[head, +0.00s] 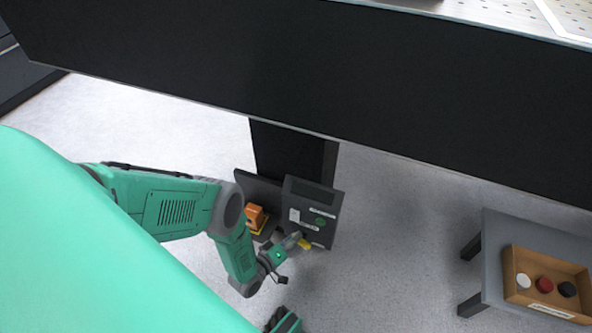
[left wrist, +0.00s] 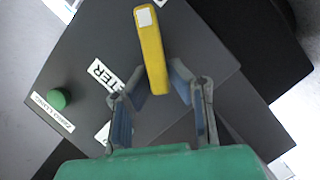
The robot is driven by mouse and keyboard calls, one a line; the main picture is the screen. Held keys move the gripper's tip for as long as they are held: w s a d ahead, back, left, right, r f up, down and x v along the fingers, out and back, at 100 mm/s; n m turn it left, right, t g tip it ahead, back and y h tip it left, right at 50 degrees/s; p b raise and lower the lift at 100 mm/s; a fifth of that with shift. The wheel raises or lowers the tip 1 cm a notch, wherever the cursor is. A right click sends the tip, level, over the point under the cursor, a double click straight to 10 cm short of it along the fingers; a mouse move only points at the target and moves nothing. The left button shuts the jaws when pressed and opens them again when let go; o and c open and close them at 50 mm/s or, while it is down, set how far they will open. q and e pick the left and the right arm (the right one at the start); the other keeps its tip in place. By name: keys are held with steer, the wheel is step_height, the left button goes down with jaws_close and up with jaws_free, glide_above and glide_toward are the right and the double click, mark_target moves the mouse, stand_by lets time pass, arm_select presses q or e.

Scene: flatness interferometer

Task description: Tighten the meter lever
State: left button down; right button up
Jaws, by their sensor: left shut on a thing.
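The meter is a dark grey box (head: 325,208) standing low by the dark pillar in the head view. The left wrist view shows its dark face (left wrist: 80,75) with white labels and a round green button (left wrist: 57,99). The yellow meter lever (left wrist: 150,50) has a small white patch at its far end. It also shows at the box's lower edge in the head view (head: 304,243). My left gripper (left wrist: 155,88) is shut on the lever's near end, with a blue-padded finger on each side. My right gripper cannot be made out.
A large dark bench front (head: 300,80) spans the top of the head view. An orange object (head: 255,216) sits left of the meter. A small grey table (head: 490,250) at the right bears a tray (head: 514,284) with white, red and black round pieces. Open floor (head: 400,240) lies between.

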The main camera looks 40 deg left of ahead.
arm_select(q)
steer(key=shift+s+a+f+n+t+h, duration=0.1)
steer(key=shift+f+n+t+h, duration=0.2)
steer(key=shift+n, duration=0.65)
steer(key=shift+s+a+f+n+t+h, duration=0.1)
steer(key=shift+f+n+t+h, duration=0.2)
steer(key=shift+n, duration=0.65)
steer(key=shift+f, duration=0.1)
steer(key=c, duration=1.5)
jaws_free()
steer(key=shift+w, duration=0.1)
steer(key=shift+c, duration=0.2)
steer(key=s+a, duration=0.1)
steer(key=s, duration=1.1)
steer(key=shift+a+r, duration=0.4)
steer(key=shift+w+r, duration=0.1)
